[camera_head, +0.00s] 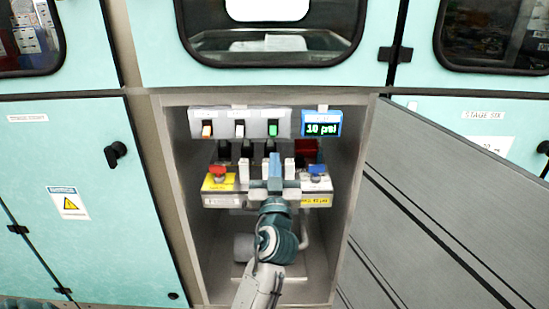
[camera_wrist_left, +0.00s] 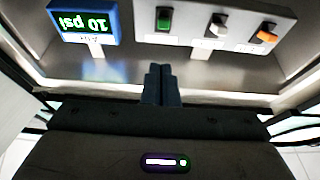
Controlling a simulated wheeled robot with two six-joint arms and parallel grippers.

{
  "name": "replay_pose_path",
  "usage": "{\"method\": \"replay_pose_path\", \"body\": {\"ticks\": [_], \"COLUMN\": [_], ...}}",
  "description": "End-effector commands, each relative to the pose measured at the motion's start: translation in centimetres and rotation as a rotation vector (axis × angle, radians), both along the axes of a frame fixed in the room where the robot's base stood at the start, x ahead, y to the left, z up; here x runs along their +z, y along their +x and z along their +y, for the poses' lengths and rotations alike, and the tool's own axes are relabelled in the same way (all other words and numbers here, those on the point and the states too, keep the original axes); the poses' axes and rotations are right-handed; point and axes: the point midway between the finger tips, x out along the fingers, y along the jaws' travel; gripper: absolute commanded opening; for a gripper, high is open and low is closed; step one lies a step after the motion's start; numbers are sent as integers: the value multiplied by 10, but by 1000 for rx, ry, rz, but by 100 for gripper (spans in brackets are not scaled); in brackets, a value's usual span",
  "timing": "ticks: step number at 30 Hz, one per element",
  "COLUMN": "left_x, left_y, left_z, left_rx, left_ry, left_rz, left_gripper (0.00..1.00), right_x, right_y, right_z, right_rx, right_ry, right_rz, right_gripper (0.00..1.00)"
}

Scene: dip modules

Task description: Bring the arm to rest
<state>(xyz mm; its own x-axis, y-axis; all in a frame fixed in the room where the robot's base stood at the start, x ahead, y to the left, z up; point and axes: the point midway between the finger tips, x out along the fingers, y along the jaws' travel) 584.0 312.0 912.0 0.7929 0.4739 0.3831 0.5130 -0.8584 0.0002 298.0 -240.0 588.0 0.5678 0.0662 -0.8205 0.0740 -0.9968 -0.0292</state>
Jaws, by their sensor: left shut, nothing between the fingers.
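My left arm reaches up from the bottom middle of the head view into an open cabinet bay. My left gripper (camera_head: 275,164) is at the panel inside, its fingers pointing away from the camera. Its two fingers are together and empty, which also shows in the left wrist view (camera_wrist_left: 160,72). The gripper hides part of the panel's middle. My right gripper is not in view.
Above are a switch panel (camera_head: 240,123) and a blue display (camera_head: 321,124) reading 10 psi. Red (camera_head: 217,170) and blue (camera_head: 315,169) valve knobs flank the gripper. The open grey door (camera_head: 440,210) fills the right; the bay wall (camera_head: 182,200) bounds the left.

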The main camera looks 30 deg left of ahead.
Motion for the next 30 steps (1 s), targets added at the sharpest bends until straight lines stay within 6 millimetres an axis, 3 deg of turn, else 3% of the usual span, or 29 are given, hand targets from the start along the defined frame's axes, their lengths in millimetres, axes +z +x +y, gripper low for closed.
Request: {"method": "replay_pose_path", "body": {"ticks": [15, 18, 20, 23, 26, 30], "left_x": [0, -11, -27, -74, -134, -211], "left_y": [0, -4, -10, -28, -58, -112], "left_z": [0, 2, 5, 10, 11, 0], "left_rx": [0, -2, -2, -15, -46, -130], "left_ry": [0, -12, -31, -84, -148, -225], "left_rz": [0, 27, 71, 204, 395, 683], "left_gripper": [0, 0, 0, 0, 0, 0], "right_x": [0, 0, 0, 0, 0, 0], "right_y": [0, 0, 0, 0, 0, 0], "right_z": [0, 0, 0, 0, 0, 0], "right_rx": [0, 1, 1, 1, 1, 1], "right_ry": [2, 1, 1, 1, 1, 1], "right_rz": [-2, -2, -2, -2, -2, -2], "right_gripper": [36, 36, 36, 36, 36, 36]}}
